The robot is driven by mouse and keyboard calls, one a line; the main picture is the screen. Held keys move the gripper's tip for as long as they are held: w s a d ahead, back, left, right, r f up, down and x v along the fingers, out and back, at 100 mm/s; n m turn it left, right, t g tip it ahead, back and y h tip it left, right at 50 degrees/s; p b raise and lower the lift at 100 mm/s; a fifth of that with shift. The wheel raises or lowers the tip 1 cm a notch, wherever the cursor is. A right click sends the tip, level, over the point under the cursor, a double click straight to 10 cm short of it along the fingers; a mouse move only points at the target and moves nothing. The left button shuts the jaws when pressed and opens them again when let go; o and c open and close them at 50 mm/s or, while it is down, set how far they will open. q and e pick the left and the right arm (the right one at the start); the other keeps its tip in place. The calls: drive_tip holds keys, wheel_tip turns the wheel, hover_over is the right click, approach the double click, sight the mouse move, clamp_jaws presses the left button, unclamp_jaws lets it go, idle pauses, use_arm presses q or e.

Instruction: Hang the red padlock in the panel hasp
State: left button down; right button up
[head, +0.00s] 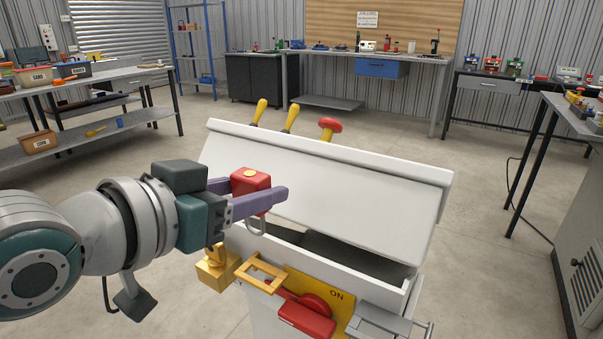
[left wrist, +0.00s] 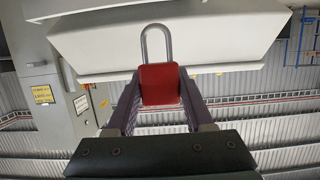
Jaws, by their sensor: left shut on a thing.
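My left gripper (head: 264,190) is shut on the red padlock (head: 250,178), with the purple fingers on its two sides. The padlock is held in the air above the front of a white box-shaped panel (head: 325,183). Its shackle (head: 256,225) hangs downward and shows as a grey loop in the left wrist view (left wrist: 157,28), beyond the red body (left wrist: 160,84). On the panel front are a yellow open frame (head: 250,280), a gold padlock-like block (head: 217,272) and a red switch handle (head: 306,318) on a yellow plate marked ON. Which part is the hasp is unclear. The padlock is apart from them.
The panel's sloped white lid has a gap below it. Yellow-handled tools and a red knob (head: 330,125) show behind its top edge. A shelf bench (head: 100,130) stands left and another bench (head: 580,115) right. Open concrete floor surrounds the panel.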

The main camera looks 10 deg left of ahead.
sight(253, 231)
use_arm(q)
drive_tip(key=shift+f+b, duration=2.15)
drive_tip(key=shift+f, duration=0.75)
drive_tip(key=shift+r+p, duration=0.1)
drive_tip(key=shift+p, duration=0.2)
drive_tip(key=shift+p, duration=0.5)
drive_tip(key=shift+f+b, duration=2)
drive_tip(key=shift+f, duration=0.65)
drive_tip(key=shift+c, duration=1)
unclamp_jaws()
drive_tip(key=p+v, duration=0.2)
drive_tip(key=v, duration=0.8)
